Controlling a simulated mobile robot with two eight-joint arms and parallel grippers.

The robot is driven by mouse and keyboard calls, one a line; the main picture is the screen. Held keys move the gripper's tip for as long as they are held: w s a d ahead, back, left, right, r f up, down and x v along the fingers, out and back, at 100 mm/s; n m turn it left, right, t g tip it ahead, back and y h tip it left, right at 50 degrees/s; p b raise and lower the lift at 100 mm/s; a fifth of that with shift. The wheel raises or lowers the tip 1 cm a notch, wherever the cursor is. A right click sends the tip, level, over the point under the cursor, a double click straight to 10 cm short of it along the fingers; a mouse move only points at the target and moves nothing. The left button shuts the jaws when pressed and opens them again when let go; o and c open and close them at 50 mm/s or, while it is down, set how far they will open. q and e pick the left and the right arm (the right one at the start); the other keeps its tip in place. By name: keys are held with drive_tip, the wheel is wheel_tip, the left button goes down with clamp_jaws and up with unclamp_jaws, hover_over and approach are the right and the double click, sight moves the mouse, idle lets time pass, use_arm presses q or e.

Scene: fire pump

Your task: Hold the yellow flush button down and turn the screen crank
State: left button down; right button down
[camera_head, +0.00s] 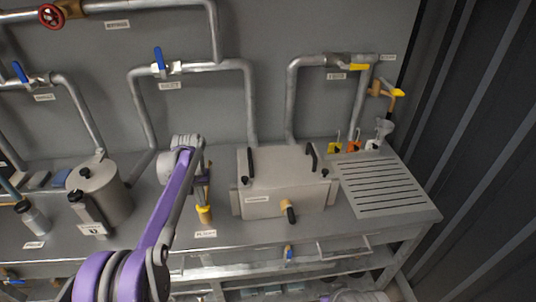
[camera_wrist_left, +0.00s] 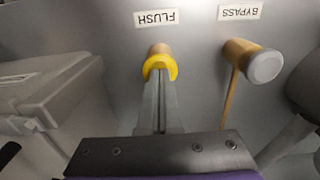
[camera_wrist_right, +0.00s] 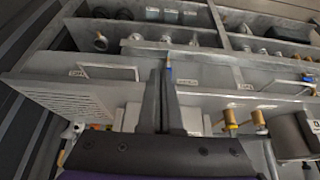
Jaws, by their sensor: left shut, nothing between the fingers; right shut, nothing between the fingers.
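The yellow flush button (camera_head: 204,214) stands on the bench behind its FLUSH label. In the left wrist view, its yellow rim (camera_wrist_left: 160,66) is at the tips of my shut left gripper (camera_wrist_left: 160,82). The fingertips appear to touch it; how far it is pressed I cannot tell. A short brass-and-black handle (camera_head: 289,211), apparently the screen crank, sticks out from the front of the grey metal box (camera_head: 262,208). My right gripper (camera_wrist_right: 167,72) is shut and empty in its own wrist view, apart from the crank. It does not show clearly in the head view.
The BYPASS valve (camera_wrist_left: 262,66) stands beside the flush button. A lidded metal pot (camera_head: 100,195) is on the left of the bench, and a slotted drain board (camera_head: 380,188) on the right. Pipes run along the back wall. A drawer handle (camera_wrist_right: 108,72) projects from the bench front.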

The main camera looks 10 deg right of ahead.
drive_tip(key=w+a+r+m+g+h, duration=0.1)
drive_tip(key=w+a+r+h, duration=0.2)
drive_tip(key=w+a+r, duration=0.55)
drive_tip(key=w+a+r+h, duration=0.2)
drive_tip(key=w+a+r, duration=0.3)
drive_tip(key=w, duration=0.6)
approach(290, 217)
drive_tip(key=w+a+f, duration=0.2)
drive_tip(key=w+f, duration=0.2)
drive_tip(key=f, duration=0.1)
drive_tip(key=shift+s+d+f, duration=0.1)
drive_tip(key=shift+d+f, duration=0.1)
drive_tip(key=shift+d, duration=0.7)
drive_tip(key=shift+s+d+f, duration=0.15)
drive_tip(key=shift+d+f, duration=0.05)
drive_tip(key=shift+d, duration=0.7)
drive_tip(key=shift+d+r+y, duration=0.15)
drive_tip(key=shift+d+y, duration=0.4)
drive_tip(key=shift+y, duration=0.25)
